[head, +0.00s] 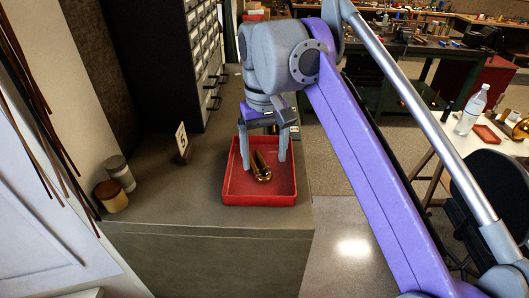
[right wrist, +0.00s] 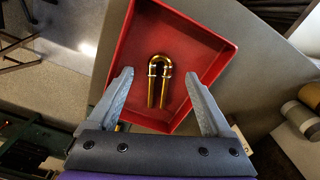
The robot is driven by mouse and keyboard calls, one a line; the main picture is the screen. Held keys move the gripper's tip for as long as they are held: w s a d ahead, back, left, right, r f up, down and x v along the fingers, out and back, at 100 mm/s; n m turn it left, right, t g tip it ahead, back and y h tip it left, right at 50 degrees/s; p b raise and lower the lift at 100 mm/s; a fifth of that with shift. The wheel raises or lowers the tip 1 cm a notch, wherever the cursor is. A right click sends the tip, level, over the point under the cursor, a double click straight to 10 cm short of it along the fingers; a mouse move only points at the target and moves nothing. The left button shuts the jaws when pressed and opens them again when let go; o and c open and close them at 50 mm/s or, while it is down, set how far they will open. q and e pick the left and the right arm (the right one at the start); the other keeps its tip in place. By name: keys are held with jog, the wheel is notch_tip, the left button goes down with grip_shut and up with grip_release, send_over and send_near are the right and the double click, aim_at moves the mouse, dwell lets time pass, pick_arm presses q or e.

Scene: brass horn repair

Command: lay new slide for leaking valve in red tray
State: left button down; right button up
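A red tray (head: 262,200) sits on the grey bench top, and it also shows in the right wrist view (right wrist: 205,48). A brass U-shaped slide (head: 261,168) lies inside the tray; in the right wrist view the slide (right wrist: 160,80) rests on the tray floor with its bend toward the far side. My right gripper (head: 264,160) is above the tray with its fingers spread wide. In the right wrist view its fingertips (right wrist: 158,78) stand apart on either side of the slide, and nothing is between them. My left gripper is in neither view.
Two small jars (head: 118,175) and a number 5 card (head: 182,139) stand left of the tray. A drawer cabinet (head: 203,50) rises behind.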

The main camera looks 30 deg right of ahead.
jog(key=shift+r, duration=0.1)
pick_arm(q)
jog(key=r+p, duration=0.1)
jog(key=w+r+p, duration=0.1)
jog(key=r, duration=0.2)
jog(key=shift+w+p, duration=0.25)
jog(key=shift+p, duration=0.15)
pick_arm(e)
notch_tip(320, 180, up, 11)
jog(key=shift+f, duration=0.25)
